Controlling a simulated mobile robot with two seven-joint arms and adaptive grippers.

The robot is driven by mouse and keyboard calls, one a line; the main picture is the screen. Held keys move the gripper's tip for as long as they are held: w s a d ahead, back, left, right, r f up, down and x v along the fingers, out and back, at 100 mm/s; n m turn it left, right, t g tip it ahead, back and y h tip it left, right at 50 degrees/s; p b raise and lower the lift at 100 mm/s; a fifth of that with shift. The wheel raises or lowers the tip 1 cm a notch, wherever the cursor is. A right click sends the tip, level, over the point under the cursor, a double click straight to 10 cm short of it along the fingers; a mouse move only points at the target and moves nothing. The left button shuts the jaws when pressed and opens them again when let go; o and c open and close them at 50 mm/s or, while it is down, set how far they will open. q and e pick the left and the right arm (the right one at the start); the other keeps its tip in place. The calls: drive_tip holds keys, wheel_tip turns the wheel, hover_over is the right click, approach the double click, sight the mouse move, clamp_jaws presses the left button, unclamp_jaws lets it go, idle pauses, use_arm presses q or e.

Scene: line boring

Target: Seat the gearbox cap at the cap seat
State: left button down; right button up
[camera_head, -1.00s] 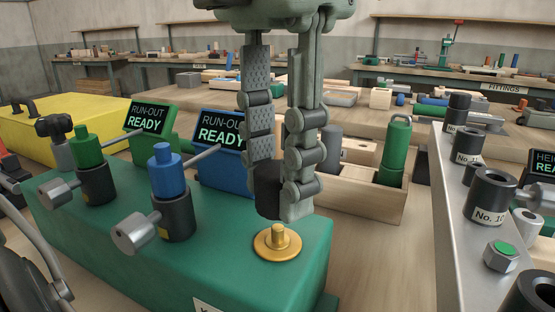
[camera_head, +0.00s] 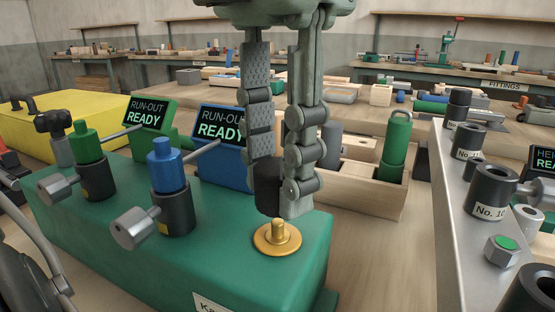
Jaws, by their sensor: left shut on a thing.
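My left gripper (camera_head: 282,192) points down from the top middle and is shut on a dark cylindrical piece, which I take to be the gearbox cap (camera_head: 267,188). The fingers hide part of it. It hangs upright above a round brass seat with a short central post (camera_head: 278,240), which I take to be the cap seat. The cap's lower end is just above and slightly left of the post top; contact cannot be told. The seat lies on the front right of a green block (camera_head: 245,275). My right gripper is not in view.
On the green block, left of the seat, stand dark holders with a blue plug (camera_head: 165,170) and a green plug (camera_head: 86,145), with side knobs. A wooden tray (camera_head: 355,198) lies behind. A grey rack with several bushings (camera_head: 490,195) stands at right.

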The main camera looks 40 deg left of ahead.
sight(278, 222)
use_arm(q)
drive_tip(key=shift+f+b, duration=1.5)
drive_tip(key=shift+f, duration=0.3)
drive_tip(key=c, duration=1.1)
unclamp_jaws()
drive_tip(key=shift+o, duration=0.2)
